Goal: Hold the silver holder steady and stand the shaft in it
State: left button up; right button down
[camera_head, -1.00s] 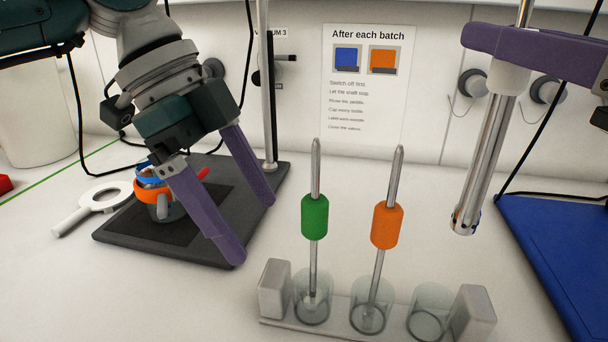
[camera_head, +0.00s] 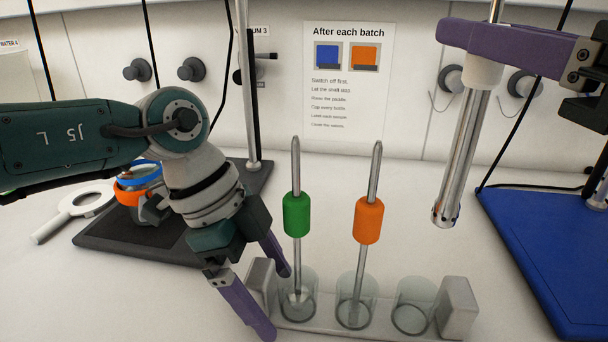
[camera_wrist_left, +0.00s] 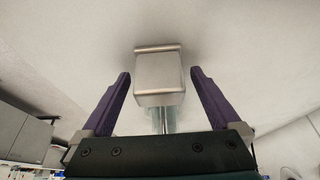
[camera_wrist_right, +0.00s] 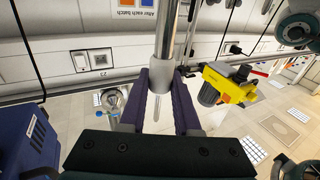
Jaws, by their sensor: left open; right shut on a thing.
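The silver holder (camera_head: 384,328) is a low rack with a metal block at each end and three glass cups. Green-collared (camera_head: 297,213) and orange-collared (camera_head: 368,220) rods stand in its left and middle cups; its right cup (camera_head: 413,308) is empty. My left gripper (camera_head: 278,302) is open at the holder's left end. In the left wrist view the end block (camera_wrist_left: 160,75) sits between its spread fingers, with gaps either side. My right gripper (camera_head: 484,50) is shut on the silver shaft (camera_head: 462,155), which hangs slightly tilted above and right of the empty cup. The shaft also shows in the right wrist view (camera_wrist_right: 166,40).
A dark stand (camera_head: 105,238) with a blue-and-orange-ringed jar (camera_head: 140,185) is behind my left arm, beside a white magnifier (camera_head: 75,210). A blue base (camera_head: 535,235) lies at the right. The counter between holder and wall is mostly clear.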

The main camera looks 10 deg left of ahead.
pick_arm(q)
grip_shut()
dwell(0.8)
